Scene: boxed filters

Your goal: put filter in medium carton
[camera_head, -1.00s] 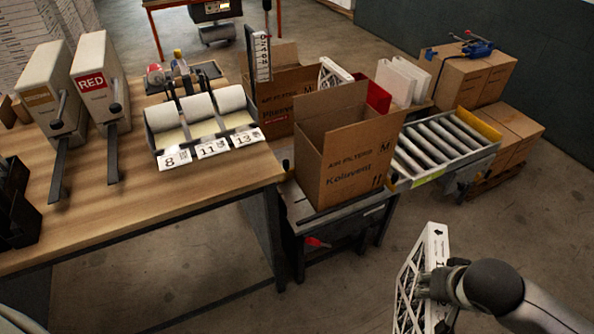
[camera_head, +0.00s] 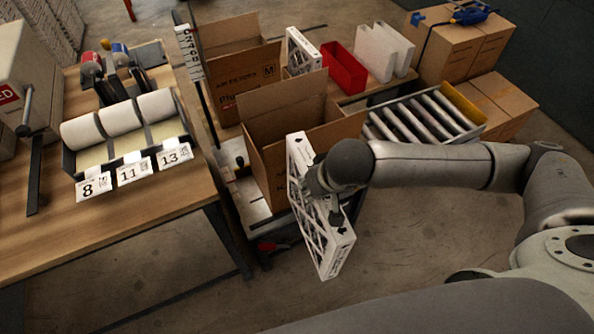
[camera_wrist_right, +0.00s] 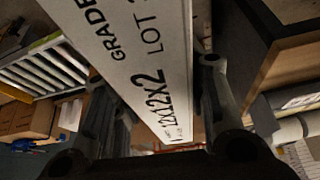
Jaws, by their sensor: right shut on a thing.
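The white-framed filter (camera_head: 322,232) hangs tilted in my right gripper (camera_head: 325,188), in front of the medium carton. The right wrist view shows its white edge (camera_wrist_right: 140,50), printed "12x12x2", between the two fingers (camera_wrist_right: 165,110). The medium carton (camera_head: 262,168) is brown with raised flaps and stands open on the low stand. The filter and my right gripper cover part of its front; the filter appears outside it, and I cannot tell whether they touch. My left gripper does not show.
Another open carton (camera_head: 232,72) stands behind, with a white filter (camera_head: 303,52) beside it. A red bin (camera_head: 345,70) and white panels (camera_head: 383,52) are further right. A roller conveyor (camera_head: 425,114) lies right of the medium carton. A wooden workbench (camera_head: 150,205) with label rolls is at left.

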